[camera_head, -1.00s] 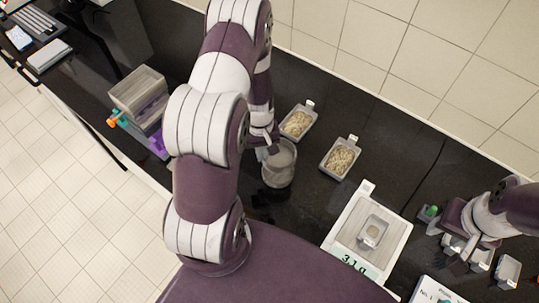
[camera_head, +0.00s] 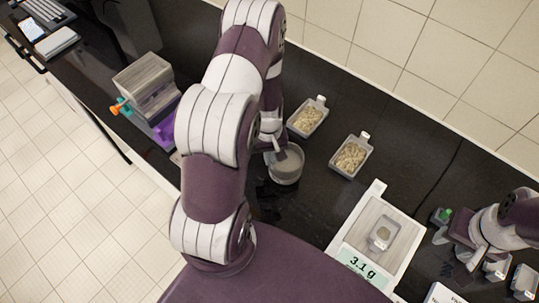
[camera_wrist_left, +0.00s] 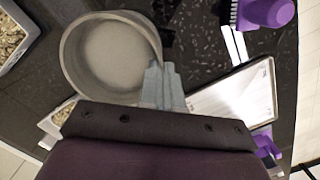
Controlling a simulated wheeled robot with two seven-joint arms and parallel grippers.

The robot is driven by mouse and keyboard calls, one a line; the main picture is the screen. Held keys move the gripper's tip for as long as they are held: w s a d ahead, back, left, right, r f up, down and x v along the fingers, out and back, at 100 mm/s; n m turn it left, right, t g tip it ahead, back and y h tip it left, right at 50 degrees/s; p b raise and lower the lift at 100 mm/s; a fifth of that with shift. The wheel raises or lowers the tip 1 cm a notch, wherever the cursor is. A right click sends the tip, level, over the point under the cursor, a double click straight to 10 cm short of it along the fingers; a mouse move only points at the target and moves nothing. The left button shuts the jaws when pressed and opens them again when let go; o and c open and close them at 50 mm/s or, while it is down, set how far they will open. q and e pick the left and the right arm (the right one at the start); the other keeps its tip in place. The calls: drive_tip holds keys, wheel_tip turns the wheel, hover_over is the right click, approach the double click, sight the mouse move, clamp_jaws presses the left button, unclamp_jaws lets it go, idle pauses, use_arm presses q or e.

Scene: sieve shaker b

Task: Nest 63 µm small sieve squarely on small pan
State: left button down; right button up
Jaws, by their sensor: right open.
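A round grey sieve (camera_head: 287,160) stands on the black bench in the middle of the head view, just right of my left arm. In the left wrist view the round vessel (camera_wrist_left: 108,55) shows a pale grey floor inside. The small pan cannot be told apart from it; any pan under it is hidden. My left gripper (camera_head: 271,145) is at its far-left rim. In the left wrist view its fingers (camera_wrist_left: 162,85) are close together at the vessel's wall, seemingly pinching it. My right gripper (camera_head: 462,255) is open near the small containers at the right.
Two grain-filled trays (camera_head: 308,117) (camera_head: 351,157) stand right of the sieve. A balance (camera_head: 397,226) reading 3.1 g carries a small dish (camera_head: 383,234). A grey box-like stack on a purple base (camera_head: 145,88) stands at the left. Dark bench between sieve and balance is clear.

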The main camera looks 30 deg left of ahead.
idle(0.3)
use_arm(q)
drive_tip(key=shift+f, duration=0.15)
drive_tip(key=shift+f, duration=0.25)
idle(0.5)
drive_tip(key=shift+f+b, duration=0.25)
drive_tip(key=shift+b, duration=0.15)
drive_tip(key=c, duration=1.3)
unclamp_jaws()
drive_tip(key=shift+o, duration=0.2)
drive_tip(key=shift+r, duration=0.1)
